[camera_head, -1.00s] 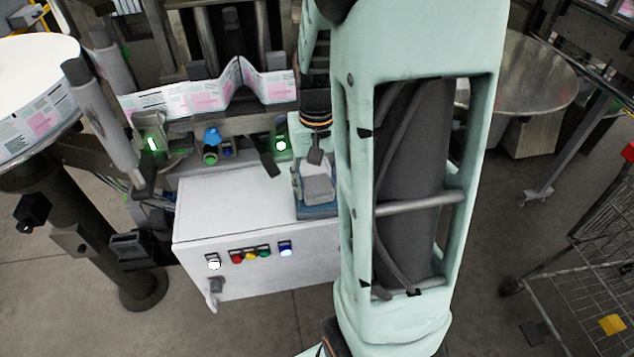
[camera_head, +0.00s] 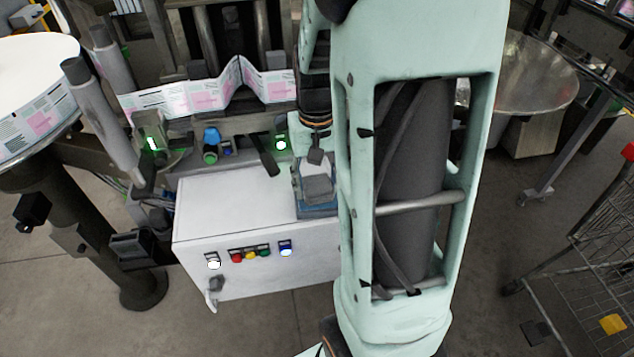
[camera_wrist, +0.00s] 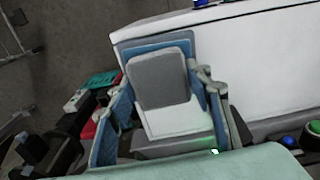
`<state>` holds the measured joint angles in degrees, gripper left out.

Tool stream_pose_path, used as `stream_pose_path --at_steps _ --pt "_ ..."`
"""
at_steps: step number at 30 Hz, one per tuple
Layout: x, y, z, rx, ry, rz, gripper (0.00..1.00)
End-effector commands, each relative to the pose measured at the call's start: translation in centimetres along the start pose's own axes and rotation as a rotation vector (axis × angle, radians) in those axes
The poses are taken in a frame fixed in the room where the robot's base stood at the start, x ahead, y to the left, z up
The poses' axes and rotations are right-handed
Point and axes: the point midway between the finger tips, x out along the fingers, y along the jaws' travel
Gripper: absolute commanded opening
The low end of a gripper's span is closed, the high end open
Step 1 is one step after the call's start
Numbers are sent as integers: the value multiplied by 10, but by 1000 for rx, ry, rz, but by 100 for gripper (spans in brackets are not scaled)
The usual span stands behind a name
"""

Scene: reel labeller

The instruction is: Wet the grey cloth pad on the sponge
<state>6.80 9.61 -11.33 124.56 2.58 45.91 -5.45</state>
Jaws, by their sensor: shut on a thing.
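The grey cloth pad (camera_wrist: 160,80) is between the two blue-lined fingers of my gripper (camera_wrist: 163,88) in the wrist view. My gripper is shut on it. A white part shows just below the pad there. A flat blue piece, seemingly the sponge or its tray (camera_wrist: 184,47), lies right behind the pad, which covers most of it. In the head view the pad (camera_head: 319,190) shows over the blue piece (camera_head: 317,211), left of my arm. I cannot tell whether the pad touches it.
The blue piece is at the right end of the white cabinet's top (camera_head: 230,195), which is otherwise mostly clear. A dark flat lever (camera_head: 268,158) and a blue knob (camera_head: 211,137) stand behind the top. A label strip (camera_head: 205,96) runs further back.

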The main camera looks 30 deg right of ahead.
Motion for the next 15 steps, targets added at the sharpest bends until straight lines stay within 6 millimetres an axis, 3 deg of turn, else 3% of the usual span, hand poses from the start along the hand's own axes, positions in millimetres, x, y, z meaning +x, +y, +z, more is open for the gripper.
stream_pose_path --at_steps 5,15 --pt "-2 0 1 0 -4 0 27" --pt "-30 0 1 0 -2 0 27"
